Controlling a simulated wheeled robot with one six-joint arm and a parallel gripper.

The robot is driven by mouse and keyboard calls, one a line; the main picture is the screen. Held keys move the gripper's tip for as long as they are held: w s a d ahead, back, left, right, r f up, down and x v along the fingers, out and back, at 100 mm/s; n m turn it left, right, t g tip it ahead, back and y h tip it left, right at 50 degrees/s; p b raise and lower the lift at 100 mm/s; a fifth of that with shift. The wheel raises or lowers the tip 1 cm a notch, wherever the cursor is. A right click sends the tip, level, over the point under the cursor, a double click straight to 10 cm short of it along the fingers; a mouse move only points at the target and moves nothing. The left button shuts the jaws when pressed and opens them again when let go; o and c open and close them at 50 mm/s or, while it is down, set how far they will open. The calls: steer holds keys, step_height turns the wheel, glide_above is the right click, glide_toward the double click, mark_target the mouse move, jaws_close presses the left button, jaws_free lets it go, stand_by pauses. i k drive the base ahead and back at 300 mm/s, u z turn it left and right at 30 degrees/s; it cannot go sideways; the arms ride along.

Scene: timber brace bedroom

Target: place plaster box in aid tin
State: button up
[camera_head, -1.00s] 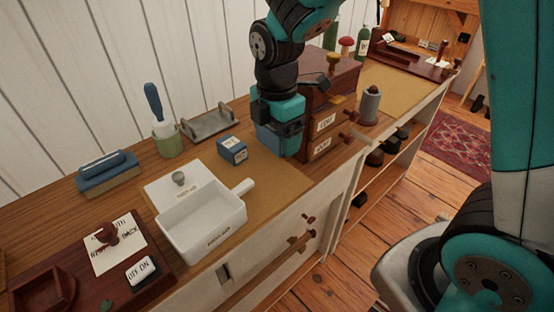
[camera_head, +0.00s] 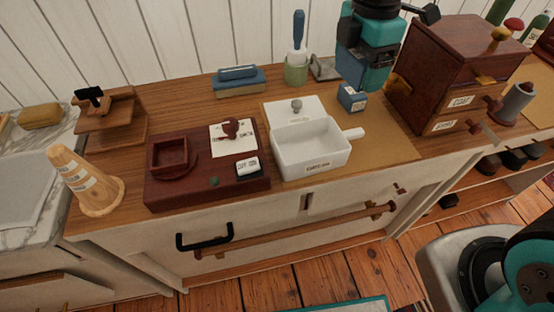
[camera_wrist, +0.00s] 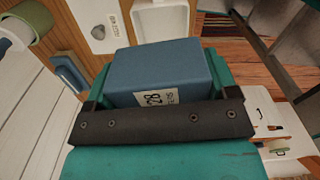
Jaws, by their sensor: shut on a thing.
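The plaster box (camera_head: 352,98) is a small blue box with a white label. My gripper (camera_head: 354,87) is above it and shut on it. In the wrist view the blue box (camera_wrist: 160,72) fills the space at the jaws, its printed label beside the dark bar. I cannot tell whether the box is clear of the mat. The aid tin (camera_head: 312,170) is a white open tin with a side handle, in front and to the left of the box. The visible tin floor is empty.
A dark wooden drawer cabinet (camera_head: 443,75) stands close right of my gripper. A green cup with a blue-handled tool (camera_head: 297,65) and a grey metal holder (camera_head: 324,68) stand behind. A dark red tray (camera_head: 200,190) lies left of the tin.

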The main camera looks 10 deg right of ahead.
mark_target(307, 155)
steer(key=u, duration=3.05)
steer(key=k, duration=1.25)
steer(key=z, duration=2.05)
steer(key=i, duration=0.5)
